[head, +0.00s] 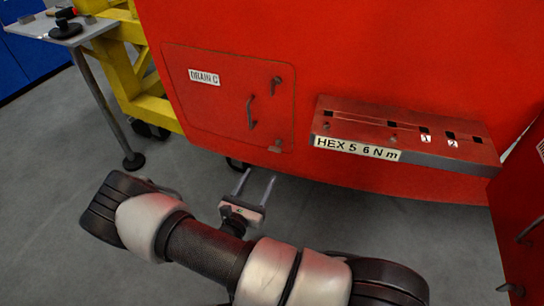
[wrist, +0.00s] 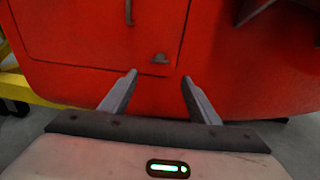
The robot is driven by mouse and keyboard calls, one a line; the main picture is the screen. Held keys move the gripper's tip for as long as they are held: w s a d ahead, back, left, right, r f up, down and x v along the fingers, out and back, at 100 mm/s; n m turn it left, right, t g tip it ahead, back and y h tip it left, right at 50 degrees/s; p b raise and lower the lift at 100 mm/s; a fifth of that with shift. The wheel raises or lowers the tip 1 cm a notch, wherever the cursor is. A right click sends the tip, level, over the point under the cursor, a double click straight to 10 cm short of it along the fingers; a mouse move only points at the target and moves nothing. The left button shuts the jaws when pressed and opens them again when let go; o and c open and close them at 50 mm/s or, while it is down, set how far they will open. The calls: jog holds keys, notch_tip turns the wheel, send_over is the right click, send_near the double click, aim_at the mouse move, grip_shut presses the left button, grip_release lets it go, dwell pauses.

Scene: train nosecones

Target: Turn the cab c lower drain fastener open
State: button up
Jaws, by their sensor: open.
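The red drain panel labelled DRAIN C (head: 205,110) is in the red nosecone's face in the head view. The lower drain fastener (head: 276,146) is a small grey piece at the panel's lower right corner; it also shows in the wrist view (wrist: 160,58), beyond the fingertips and between them. An upper fastener (head: 275,84) sits at the upper right of the panel, and a curved handle (head: 251,112) between. My gripper (head: 256,180) is open and empty, below and short of the lower fastener; its two fingers (wrist: 157,76) point at the panel. It touches nothing that I can see.
A red shelf (head: 400,130) marked HEX 5 6 N m juts out right of the panel. A yellow frame (head: 135,75) and a small grey table (head: 50,25) with tools stand at left. A red cabinet (head: 520,220) is at far right.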

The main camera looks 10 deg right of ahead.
aim_at(275, 149)
jog(key=b+x, duration=0.1)
jog(key=x, duration=1)
jog(key=shift+w+d+b, duration=0.15)
jog(key=shift+w+b, duration=0.15)
jog(key=shift+c, duration=0.4)
jog(key=c, duration=1)
jog(key=shift+n, duration=0.3)
jog(key=shift+n+p, duration=1.4)
jog(key=shift+n, duration=7.3)
